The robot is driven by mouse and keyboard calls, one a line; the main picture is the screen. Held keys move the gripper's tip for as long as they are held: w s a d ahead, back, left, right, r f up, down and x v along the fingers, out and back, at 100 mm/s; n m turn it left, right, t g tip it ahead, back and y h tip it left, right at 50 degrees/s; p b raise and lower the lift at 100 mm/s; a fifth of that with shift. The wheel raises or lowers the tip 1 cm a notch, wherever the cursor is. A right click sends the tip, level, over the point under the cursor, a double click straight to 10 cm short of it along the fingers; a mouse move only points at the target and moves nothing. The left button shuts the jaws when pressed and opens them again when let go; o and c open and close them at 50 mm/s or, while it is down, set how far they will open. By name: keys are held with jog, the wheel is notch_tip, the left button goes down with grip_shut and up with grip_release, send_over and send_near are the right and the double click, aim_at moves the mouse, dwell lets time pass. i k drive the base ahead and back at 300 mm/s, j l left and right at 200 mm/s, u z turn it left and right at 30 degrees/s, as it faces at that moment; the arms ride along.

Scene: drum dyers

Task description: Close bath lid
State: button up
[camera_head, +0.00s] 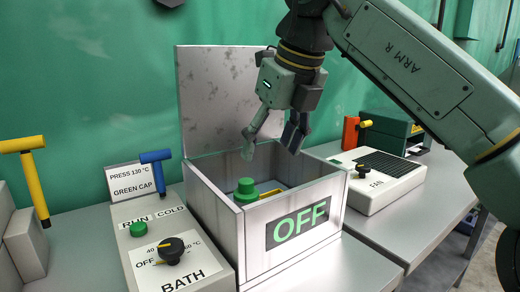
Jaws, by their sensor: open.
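The bath is an open-topped grey metal box (222,214) with a green "OFF" display (298,222) on its front. Its lid (222,98) stands upright at the back of the box, with a scuffed grey surface. Inside the box are a green-capped object (246,188) and a yellow piece beside it. My gripper (270,152) points down over the box opening, in front of the lid's right part. Its fingers are spread apart with nothing between them. I cannot tell whether the gripper touches the lid.
Left of the box is the BATH panel (198,279) with a black knob (171,249), green button (138,229) and blue lever (156,158). A yellow lever (35,185) stands at far left. The FAN unit (375,190) and an orange lever (350,132) are on the right.

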aim_at(217, 99)
jog(key=k+l, duration=0.7)
